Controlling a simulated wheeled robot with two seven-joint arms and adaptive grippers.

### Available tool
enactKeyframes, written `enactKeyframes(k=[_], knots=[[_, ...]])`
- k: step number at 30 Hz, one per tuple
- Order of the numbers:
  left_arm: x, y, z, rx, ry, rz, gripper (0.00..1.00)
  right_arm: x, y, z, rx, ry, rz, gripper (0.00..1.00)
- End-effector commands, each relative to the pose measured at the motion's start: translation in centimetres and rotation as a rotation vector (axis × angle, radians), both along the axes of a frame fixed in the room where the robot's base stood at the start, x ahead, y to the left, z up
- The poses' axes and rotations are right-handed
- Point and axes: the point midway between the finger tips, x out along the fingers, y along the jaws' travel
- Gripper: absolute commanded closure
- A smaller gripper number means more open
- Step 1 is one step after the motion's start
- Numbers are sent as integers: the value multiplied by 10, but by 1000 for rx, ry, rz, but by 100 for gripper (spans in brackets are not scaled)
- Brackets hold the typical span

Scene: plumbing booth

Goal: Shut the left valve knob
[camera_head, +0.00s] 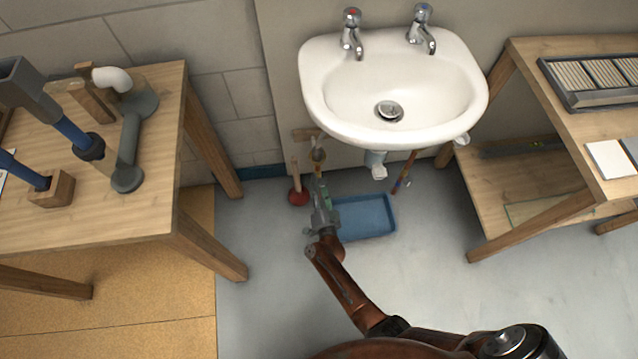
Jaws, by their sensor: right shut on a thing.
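The left valve (318,155) is a small brass-coloured fitting under the left side of the white sink (314,92). My right gripper (319,178) reaches up to it from below and is shut on the left valve knob. The fingers hide most of the knob, so its turn angle cannot be made out. The right valve (403,181) sits on a copper pipe under the sink's right side, apart from my gripper. My left gripper is not in view.
A red plunger (298,196) stands just left of my right gripper. A blue tray (372,218) lies on the floor to its right. The white drain trap (377,168) hangs below the sink. Wooden tables stand at left (150,215) and right (540,125).

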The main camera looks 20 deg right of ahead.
Motion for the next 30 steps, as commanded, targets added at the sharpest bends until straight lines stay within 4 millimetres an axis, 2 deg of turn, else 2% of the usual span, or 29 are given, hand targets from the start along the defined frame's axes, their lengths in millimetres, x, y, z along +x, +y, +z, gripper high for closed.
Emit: enactKeyframes(k=[9,23,30], knots=[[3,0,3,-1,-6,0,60,-1,0,-1,0,1,0,53],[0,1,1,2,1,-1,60,0,0,0,-9,2,0,53],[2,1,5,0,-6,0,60,0,0,1,-166,48,0,53]])
